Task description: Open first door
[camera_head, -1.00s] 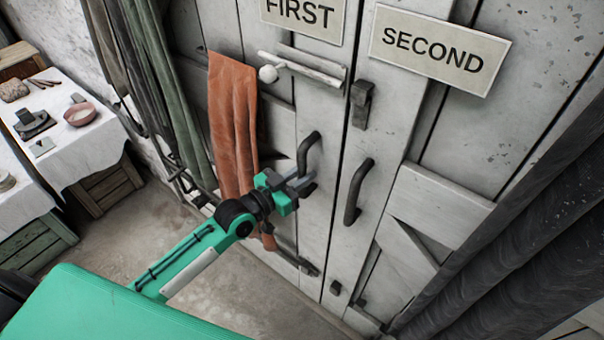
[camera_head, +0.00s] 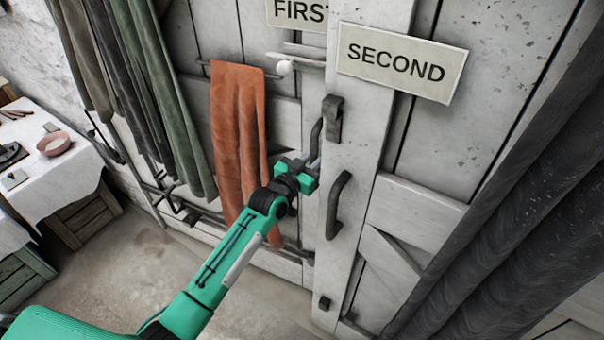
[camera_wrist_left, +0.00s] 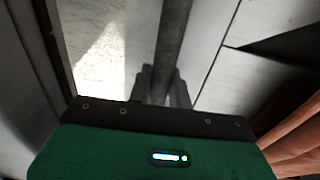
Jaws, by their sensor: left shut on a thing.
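The first door (camera_head: 283,130) is pale grey planks with a sign (camera_head: 297,12) reading "FIRST", whose right end is hidden behind the second door's edge. Its dark curved handle (camera_head: 316,138) is close beside that edge. My left gripper (camera_head: 312,166) is shut on this handle. In the left wrist view the handle (camera_wrist_left: 172,40) runs down between the two fingers (camera_wrist_left: 163,86). The first door stands set back behind the second door's edge, so it is off its flush line. My right gripper is not in view.
An orange cloth (camera_head: 236,130) hangs on a rail on the first door. Dark curtains and a white-covered table (camera_head: 65,170) are at left. The floor (camera_head: 150,250) between is clear.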

